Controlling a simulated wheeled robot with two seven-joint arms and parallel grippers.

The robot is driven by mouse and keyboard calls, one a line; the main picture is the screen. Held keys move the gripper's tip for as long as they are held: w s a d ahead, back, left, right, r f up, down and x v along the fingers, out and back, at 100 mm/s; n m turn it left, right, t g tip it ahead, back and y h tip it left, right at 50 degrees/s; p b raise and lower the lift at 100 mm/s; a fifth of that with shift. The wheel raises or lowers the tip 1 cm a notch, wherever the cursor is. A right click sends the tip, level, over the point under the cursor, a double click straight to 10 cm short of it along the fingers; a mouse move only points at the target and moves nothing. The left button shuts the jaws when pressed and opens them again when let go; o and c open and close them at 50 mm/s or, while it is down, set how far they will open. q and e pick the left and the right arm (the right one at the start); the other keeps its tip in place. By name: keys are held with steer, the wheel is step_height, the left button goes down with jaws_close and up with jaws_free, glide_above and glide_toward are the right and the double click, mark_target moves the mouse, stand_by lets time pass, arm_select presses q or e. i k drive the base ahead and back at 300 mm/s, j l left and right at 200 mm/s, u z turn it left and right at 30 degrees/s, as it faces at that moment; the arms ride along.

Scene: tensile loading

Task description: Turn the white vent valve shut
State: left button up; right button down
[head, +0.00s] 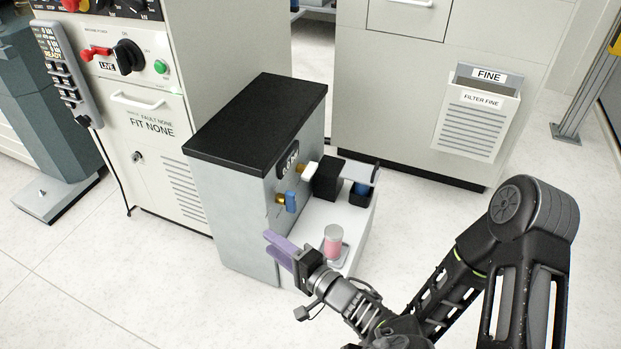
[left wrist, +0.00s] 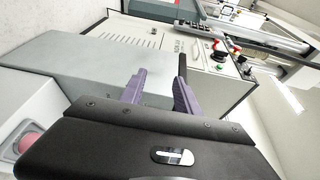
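The white vent valve (head: 311,170) is a small white handle on a brass stem, on the side of a grey cabinet (head: 240,200) with a black top. A blue valve handle (head: 290,201) sits lower and to its left. My left gripper (head: 272,246) has purple fingers and is below the blue handle, beside the cabinet's lower front edge, apart from the white valve. In the left wrist view the fingers (left wrist: 160,82) stand apart with nothing between them. Neither valve can be made out there. My right gripper is not in view.
A pink-filled clear cup (head: 333,242) stands on the white shelf by my left wrist. A black block (head: 327,179) and a dark holder with a blue item (head: 360,192) are right of the white valve. A control cabinet (head: 150,120) stands behind left. Floor shows at front left.

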mark_target(307, 172)
steer(key=i+l, duration=0.3)
steer(key=i, duration=0.15)
steer(key=i+l, duration=0.25)
steer(key=i, duration=0.25)
